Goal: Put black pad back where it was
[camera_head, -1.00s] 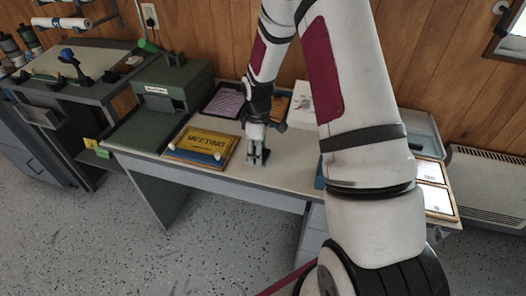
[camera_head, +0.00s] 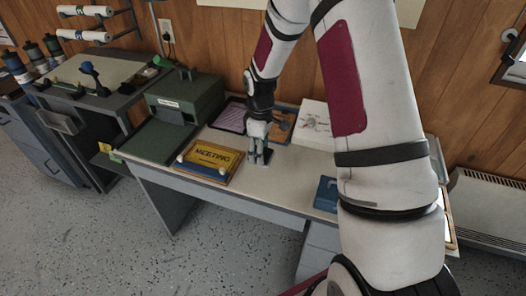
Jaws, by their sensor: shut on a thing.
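My gripper (camera_head: 259,158) points down just above or at the table top, right of the yellow MEETING sign. It is shut on a small dark thing, seemingly the black pad (camera_head: 267,155), of which only a little shows beside the fingers. I cannot tell whether the pad touches the table. The pale table (camera_head: 285,180) is bare to the right of my gripper.
The MEETING sign (camera_head: 211,157) lies close on the left. Behind stand a tray with purple contents (camera_head: 230,117), an orange-and-blue tray (camera_head: 281,125) and a white sheet (camera_head: 315,122). A green box (camera_head: 178,105) is at left, a blue object (camera_head: 327,193) at right.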

